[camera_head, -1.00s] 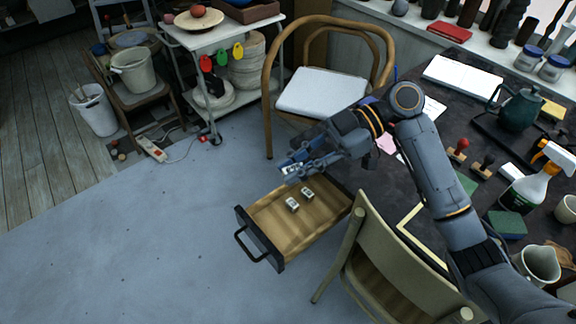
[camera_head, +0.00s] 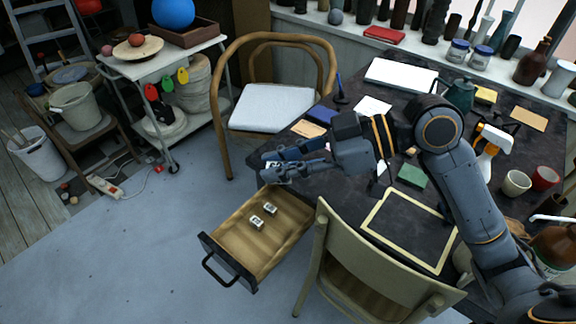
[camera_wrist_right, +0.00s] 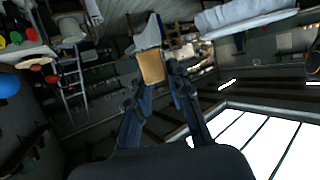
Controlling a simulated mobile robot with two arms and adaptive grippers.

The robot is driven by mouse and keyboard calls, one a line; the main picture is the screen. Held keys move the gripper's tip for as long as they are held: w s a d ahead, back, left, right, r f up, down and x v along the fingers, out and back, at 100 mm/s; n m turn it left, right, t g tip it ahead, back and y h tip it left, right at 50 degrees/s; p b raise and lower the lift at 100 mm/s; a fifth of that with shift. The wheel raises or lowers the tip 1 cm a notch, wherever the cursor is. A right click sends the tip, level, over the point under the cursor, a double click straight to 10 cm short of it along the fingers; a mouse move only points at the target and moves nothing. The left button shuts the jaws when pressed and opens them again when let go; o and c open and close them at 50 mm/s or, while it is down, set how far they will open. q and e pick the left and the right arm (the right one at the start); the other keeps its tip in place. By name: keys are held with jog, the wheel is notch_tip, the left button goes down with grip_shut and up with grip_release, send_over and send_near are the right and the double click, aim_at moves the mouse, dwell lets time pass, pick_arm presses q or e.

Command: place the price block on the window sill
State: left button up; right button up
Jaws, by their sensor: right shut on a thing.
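My right gripper (camera_head: 272,168) is shut on a small block, the price block, above the back of the open drawer. In the head view the block is mostly hidden by the fingers. The gripper is well apart from the sill. My left gripper is not in view.
The open wooden drawer (camera_head: 240,238) holds two small pale blocks (camera_head: 262,215). A bentwood chair (camera_head: 226,110) and an olive chair (camera_head: 375,270) stand by the cluttered table (camera_head: 408,232). A red book (camera_head: 385,35) lies on the sill, with a small bare stretch to its left.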

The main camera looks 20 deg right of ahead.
jog(key=w+a+m+t+h, duration=0.2)
jog(key=w+a+m+t, duration=0.2)
jog(key=w+a, duration=0.4)
jog(key=s+d+f+n+g+h, duration=0.1)
jog(key=s+d+f+n+g, duration=0.1)
jog(key=f+n+g, duration=0.3)
jog(key=s+d+f+n+g+h, duration=0.1)
jog(key=f+n+g, duration=0.4)
jog(key=n+g, duration=0.7)
jog(key=shift+s+d+g, duration=0.5)
jog(key=shift+s+d, duration=0.1)
jog(key=shift+d, duration=0.1)
